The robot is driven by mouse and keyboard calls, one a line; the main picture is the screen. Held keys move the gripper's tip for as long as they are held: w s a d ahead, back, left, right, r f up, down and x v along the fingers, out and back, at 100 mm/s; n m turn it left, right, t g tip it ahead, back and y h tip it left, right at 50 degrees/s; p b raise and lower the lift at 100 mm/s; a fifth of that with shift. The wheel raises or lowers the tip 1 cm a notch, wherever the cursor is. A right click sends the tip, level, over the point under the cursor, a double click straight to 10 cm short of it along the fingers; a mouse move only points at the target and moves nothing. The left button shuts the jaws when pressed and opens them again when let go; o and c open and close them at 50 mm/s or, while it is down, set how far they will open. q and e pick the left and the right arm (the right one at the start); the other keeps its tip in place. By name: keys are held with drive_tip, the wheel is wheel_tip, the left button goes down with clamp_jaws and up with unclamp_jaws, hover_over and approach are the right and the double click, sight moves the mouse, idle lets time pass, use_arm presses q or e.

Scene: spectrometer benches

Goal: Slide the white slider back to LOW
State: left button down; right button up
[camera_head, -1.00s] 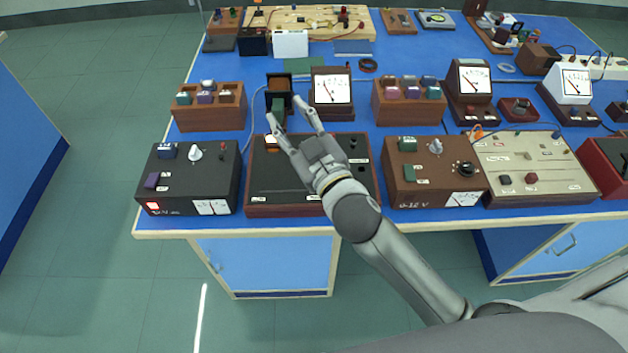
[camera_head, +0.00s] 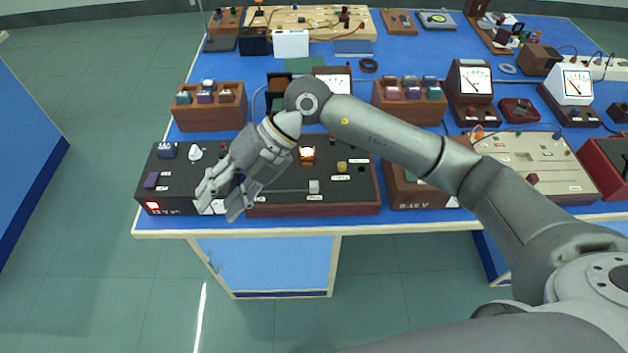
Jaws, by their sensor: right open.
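The white slider (camera_head: 314,186) is a small block at the right end of a pale slot on the dark-topped box with a red-brown front (camera_head: 345,210). Small labels lie by the slot, too small to read. My right gripper (camera_head: 221,204) is open and empty, left of the slider. Its fingers point down and left over the front right of the neighbouring black power supply (camera_head: 150,190), hiding part of its meters. The left part of the slot is close to the gripper. My left gripper is not in view.
The dark-topped box also carries a lit orange switch (camera_head: 307,155) and a yellow knob (camera_head: 341,167). A brown power supply (camera_head: 400,195) stands to the right, partly under my arm. Wooden block holders (camera_head: 210,118) and meters stand behind.

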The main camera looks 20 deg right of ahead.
drive_tip(key=w+d+f+m+t+h, duration=0.1)
drive_tip(key=w+d+h, duration=0.1)
drive_tip(key=d+h, duration=0.15)
drive_tip(key=w+d+f+h, duration=0.2)
drive_tip(key=d, duration=0.3)
drive_tip(key=m+h, duration=0.2)
drive_tip(key=h, duration=0.2)
approach(314, 184)
drive_tip(key=shift+t, duration=0.4)
drive_tip(key=f, duration=0.3)
drive_tip(key=f+p, duration=0.1)
drive_tip(key=f, duration=0.2)
drive_tip(key=f+p, duration=0.1)
drive_tip(key=f, duration=0.2)
drive_tip(key=shift+s+a+f, duration=0.1)
drive_tip(key=shift+s+f, duration=0.1)
drive_tip(key=shift+s, duration=0.15)
clamp_jaws()
